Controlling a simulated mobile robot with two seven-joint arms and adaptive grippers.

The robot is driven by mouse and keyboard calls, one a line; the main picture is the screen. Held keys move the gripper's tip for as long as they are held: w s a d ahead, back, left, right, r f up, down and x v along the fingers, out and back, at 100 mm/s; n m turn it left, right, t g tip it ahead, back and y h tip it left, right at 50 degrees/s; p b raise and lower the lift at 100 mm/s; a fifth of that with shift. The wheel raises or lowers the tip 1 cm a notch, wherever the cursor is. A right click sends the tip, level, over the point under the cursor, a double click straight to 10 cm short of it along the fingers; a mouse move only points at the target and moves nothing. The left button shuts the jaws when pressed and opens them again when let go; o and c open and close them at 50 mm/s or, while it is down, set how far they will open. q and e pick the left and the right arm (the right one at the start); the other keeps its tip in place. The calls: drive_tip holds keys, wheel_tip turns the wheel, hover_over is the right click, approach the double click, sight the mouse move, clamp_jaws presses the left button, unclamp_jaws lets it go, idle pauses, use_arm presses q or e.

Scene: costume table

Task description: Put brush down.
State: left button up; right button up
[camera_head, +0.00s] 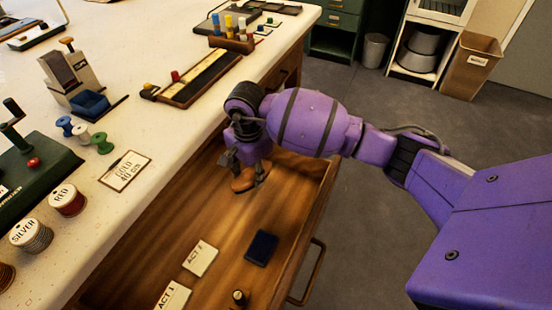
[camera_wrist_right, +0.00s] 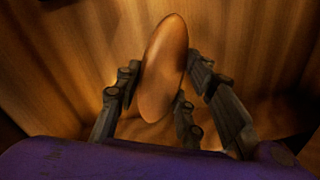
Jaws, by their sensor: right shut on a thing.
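The brush is an oval with a smooth brown wooden back (camera_head: 243,181). It shows large in the right wrist view (camera_wrist_right: 163,68), between the dark fingers. My right gripper (camera_head: 246,172) is shut on the brush and points down into the open drawer (camera_head: 200,215). The fingers of the right gripper (camera_wrist_right: 158,100) sit on both sides of the oval. I cannot tell whether the brush touches the drawer floor. The bristle side is hidden. My left gripper is in neither view.
In the drawer lie a card marked ACT 2 (camera_head: 200,258), a card marked ACT 1 (camera_head: 173,296), a dark blue flat block (camera_head: 261,248) and a small dark knob-like piece (camera_head: 239,297). Bare drawer floor surrounds them. The white tabletop (camera_head: 110,215) holds spools, a label card and tools.

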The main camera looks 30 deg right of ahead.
sight(252, 181)
drive_tip(key=shift+w+f, duration=0.1)
drive_tip(key=shift+f, duration=1.65)
drive_tip(key=shift+f, duration=0.1)
drive_tip(key=o, duration=1)
drive_tip(key=r, duration=1.2)
drive_tip(key=shift+s+r, duration=0.15)
drive_tip(key=shift+s, duration=0.05)
